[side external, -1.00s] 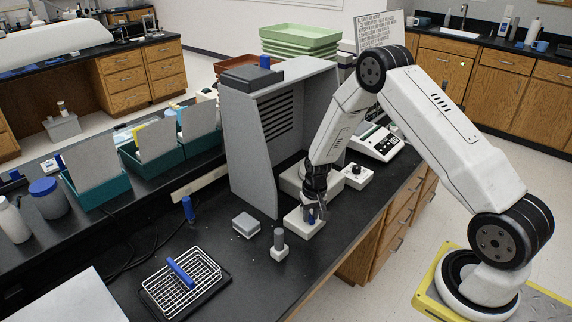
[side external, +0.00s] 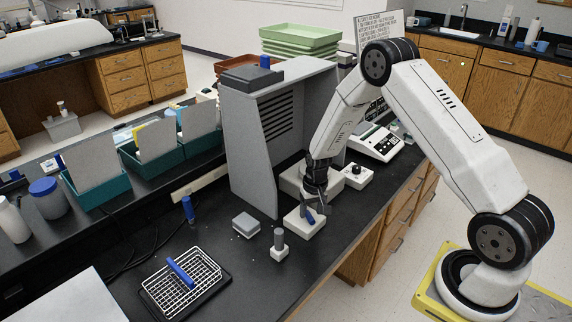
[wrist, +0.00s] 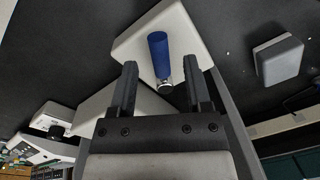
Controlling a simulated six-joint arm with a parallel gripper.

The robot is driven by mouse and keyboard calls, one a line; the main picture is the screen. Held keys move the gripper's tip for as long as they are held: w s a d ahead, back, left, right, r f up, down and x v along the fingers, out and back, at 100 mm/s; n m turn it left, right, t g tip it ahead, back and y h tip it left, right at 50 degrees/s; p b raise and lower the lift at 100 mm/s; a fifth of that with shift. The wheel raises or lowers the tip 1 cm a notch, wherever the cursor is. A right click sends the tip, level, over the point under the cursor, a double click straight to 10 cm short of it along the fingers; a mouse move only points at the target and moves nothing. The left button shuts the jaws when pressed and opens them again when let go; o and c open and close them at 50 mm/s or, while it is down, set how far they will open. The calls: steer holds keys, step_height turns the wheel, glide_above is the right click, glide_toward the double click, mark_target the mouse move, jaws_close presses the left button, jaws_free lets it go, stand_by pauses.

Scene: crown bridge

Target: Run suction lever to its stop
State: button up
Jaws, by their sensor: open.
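The suction lever has a blue handle (wrist: 158,54) on a short metal stem, and it leans over a white box (wrist: 183,22). In the side view the blue handle (side external: 310,217) shows tilted on top of the white box (side external: 304,226), at the foot of the grey hood. My gripper (wrist: 163,78) is open, with one finger on each side of the lever's stem end in the wrist view. The handle extends beyond the fingertips there, and I see a gap on both sides. In the side view my gripper (side external: 320,206) is just above and right of the handle.
The grey hood panel (side external: 248,150) stands left of my gripper. A white knob box (side external: 357,177) and a keypad device (side external: 376,143) are behind it. A small post on a white base (side external: 279,250) and a grey block (side external: 246,224) stand nearby. A wire rack (side external: 182,283) lies in front.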

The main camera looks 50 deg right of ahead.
steer(key=shift+s+d+r, duration=0.1)
steer(key=shift+d+r, duration=0.05)
steer(key=shift+r, duration=2.8)
steer(key=shift+s+a+r, duration=0.1)
steer(key=shift+a+r, duration=0.1)
steer(key=shift+r, duration=0.05)
steer(key=s+a+r+n+t, duration=0.2)
steer(key=s+a+r+n, duration=0.3)
steer(key=s+a+r, duration=0.7)
steer(key=s, duration=0.3)
steer(key=shift+n+h, duration=0.3)
steer(key=shift+n, duration=0.1)
steer(key=shift+w+a+r, duration=0.1)
